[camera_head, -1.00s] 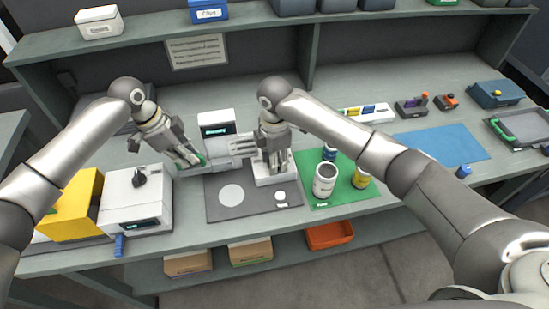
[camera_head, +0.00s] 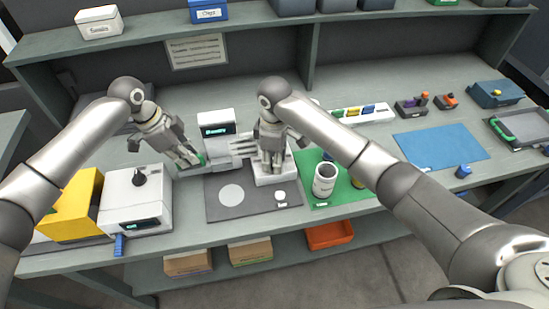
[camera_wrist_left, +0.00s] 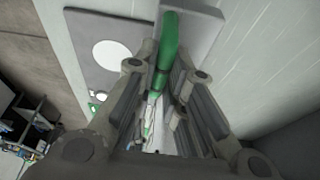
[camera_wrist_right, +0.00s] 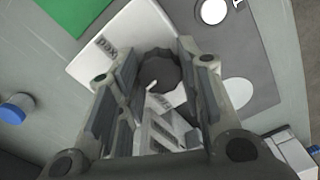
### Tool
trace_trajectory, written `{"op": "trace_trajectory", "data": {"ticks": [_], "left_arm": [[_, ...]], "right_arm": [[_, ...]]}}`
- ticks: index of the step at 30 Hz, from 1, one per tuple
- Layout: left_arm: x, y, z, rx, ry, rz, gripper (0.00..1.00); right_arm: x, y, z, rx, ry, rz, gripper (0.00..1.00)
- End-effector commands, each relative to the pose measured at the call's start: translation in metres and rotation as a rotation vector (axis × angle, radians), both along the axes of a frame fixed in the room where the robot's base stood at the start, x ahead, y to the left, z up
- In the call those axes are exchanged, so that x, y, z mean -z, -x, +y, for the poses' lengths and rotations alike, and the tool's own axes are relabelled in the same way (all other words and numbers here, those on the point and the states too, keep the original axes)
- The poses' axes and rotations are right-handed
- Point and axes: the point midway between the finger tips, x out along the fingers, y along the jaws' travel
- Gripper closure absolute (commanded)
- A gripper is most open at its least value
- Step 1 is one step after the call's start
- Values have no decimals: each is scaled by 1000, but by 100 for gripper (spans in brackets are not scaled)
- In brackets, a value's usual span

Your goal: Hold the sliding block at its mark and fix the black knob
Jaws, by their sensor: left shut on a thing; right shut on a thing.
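My left gripper (camera_head: 196,161) is shut on a green handle (camera_wrist_left: 168,45) at the left side of the grey device with a small lit display (camera_head: 217,124). My right gripper (camera_head: 271,163) points down over a white base (camera_head: 276,178). In the right wrist view its fingers are shut on the round black knob (camera_wrist_right: 158,68), which sits on the labelled white base (camera_wrist_right: 125,35).
A grey mat (camera_head: 218,205) with a white disc lies in front. A green mat (camera_head: 335,197) with a white jar (camera_head: 324,180) is to the right, partly under my right arm. A white box with a black dial (camera_head: 140,205) stands left. The blue mat (camera_head: 440,148) is clear.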

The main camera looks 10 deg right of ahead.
Motion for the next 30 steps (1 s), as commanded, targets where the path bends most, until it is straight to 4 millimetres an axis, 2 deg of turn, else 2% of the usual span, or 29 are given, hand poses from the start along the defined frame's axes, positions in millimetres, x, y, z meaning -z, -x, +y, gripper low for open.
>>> {"op": "trace_trajectory", "data": {"ticks": [18, 30], "left_arm": [[0, 0, 0, 1, 0, 1, 100], [0, 1, 0, 2, 0, 2, 100]], "right_arm": [[-1, -1, 0, 581, -2, -5, 90], [-2, -2, 0, 848, -3, -5, 90]]}}
